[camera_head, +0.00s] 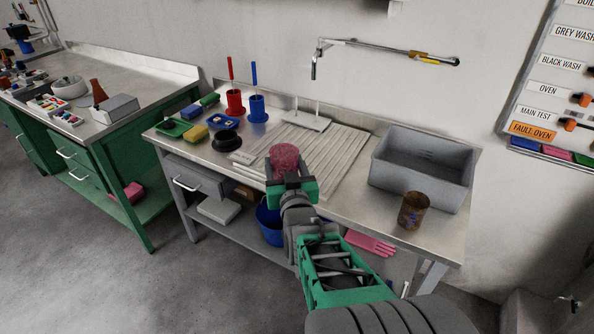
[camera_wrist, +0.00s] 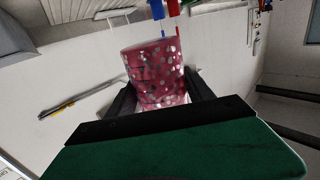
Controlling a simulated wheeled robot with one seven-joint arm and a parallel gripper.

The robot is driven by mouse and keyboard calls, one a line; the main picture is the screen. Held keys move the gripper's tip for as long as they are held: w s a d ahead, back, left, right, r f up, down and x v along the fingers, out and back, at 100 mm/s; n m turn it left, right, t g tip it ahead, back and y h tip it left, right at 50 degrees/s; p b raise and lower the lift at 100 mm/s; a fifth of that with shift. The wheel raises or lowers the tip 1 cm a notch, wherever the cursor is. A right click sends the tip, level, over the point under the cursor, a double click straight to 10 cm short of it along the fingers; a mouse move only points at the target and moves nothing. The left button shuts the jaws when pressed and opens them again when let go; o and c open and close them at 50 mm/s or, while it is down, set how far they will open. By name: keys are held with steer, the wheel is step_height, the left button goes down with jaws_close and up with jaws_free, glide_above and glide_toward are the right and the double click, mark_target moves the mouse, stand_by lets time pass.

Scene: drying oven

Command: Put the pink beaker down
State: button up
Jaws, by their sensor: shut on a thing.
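The pink beaker (camera_head: 285,157) is held by my gripper (camera_head: 291,183) over the front part of the metal bench, near the ribbed draining area. In the wrist view the pink beaker (camera_wrist: 156,75) shows pale speckles and sits between the two dark fingers of my gripper (camera_wrist: 160,98), which are shut on it. I cannot tell from these views whether its base touches the bench. The ribbed draining board (camera_head: 335,158) lies just behind and to the right of the beaker.
A grey basin (camera_head: 423,166) stands at the bench's right, with a rusty brown can (camera_head: 413,210) in front. A black rubber piece (camera_head: 226,140), sponges (camera_head: 195,133) and red and blue brush holders (camera_head: 235,103) stand to the left. The draining board is mostly clear.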

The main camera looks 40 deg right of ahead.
steer(key=s+d+f+m+g+h+b, duration=0.25)
steer(key=s+d+b, duration=0.2)
steer(key=d, duration=0.25)
steer(key=s+d+f+m+g+h+b, duration=0.1)
steer(key=s+d+h+b, duration=0.2)
steer(key=s+d, duration=0.25)
steer(key=b, duration=0.2)
glide_above(358, 193)
steer(key=shift+y, duration=0.25)
steer(key=f, duration=0.5)
steer(key=a+f, duration=0.1)
steer(key=f, duration=0.2)
steer(key=shift+s+f, duration=0.25)
steer(key=shift+f, duration=0.1)
steer(key=shift+w+d+f, duration=0.15)
steer(key=shift+d+f, duration=0.1)
steer(key=f, duration=0.3)
steer(key=shift+w+d+f, duration=0.1)
steer(key=shift+d+f, duration=0.15)
